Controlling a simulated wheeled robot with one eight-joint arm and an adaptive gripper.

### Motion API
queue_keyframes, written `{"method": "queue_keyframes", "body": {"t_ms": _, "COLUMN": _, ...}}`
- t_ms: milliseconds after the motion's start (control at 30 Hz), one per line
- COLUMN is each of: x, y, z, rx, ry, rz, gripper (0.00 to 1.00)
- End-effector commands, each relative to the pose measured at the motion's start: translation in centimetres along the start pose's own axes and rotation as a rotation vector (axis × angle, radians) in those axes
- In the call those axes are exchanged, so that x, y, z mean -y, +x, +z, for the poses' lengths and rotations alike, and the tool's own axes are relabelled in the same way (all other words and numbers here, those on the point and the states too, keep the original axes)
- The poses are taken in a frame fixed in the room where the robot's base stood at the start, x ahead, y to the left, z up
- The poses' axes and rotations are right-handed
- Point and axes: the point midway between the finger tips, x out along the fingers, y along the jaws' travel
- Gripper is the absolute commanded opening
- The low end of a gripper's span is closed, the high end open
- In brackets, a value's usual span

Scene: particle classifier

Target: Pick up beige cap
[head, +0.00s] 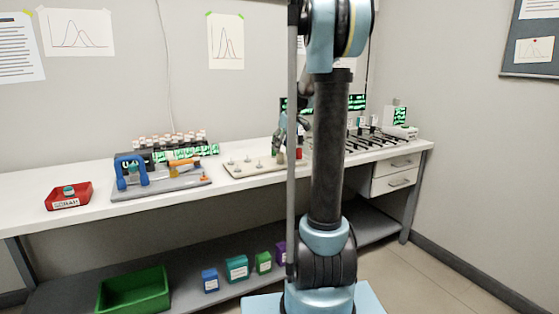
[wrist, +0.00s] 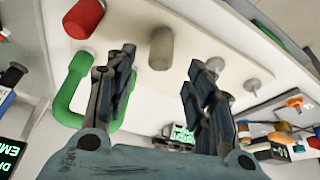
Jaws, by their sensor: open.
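A beige-brown cylindrical cap (wrist: 161,48) stands on a pale board (wrist: 215,50) in the wrist view. My gripper (wrist: 168,62) is open and empty, with one finger on each side of the cap's position in the picture. The cap appears beyond the fingertips; whether either finger touches it I cannot tell. In the head view my gripper (head: 283,128) is low over the pale board (head: 240,171), partly hidden behind my arm. I cannot make out the beige cap there.
A red cap (wrist: 85,18) and a green handle (wrist: 68,92) are close by my left finger in the wrist view. Grey pegs (wrist: 252,85) stand to the right. A blue-handled device (head: 130,172) and a red tray (head: 58,204) occupy the bench's left.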

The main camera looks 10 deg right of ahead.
Motion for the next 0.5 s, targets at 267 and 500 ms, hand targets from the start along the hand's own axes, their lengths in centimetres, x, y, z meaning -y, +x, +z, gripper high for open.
{"method": "queue_keyframes", "body": {"t_ms": 267, "x": -0.1, "y": 3.7, "z": 0.1, "rx": 0.000, "ry": 0.001, "rz": 0.000, "gripper": 0.49}}
{"method": "queue_keyframes", "body": {"t_ms": 500, "x": -0.1, "y": 4.7, "z": 0.1, "rx": 0.000, "ry": 0.001, "rz": 0.000, "gripper": 0.49}}
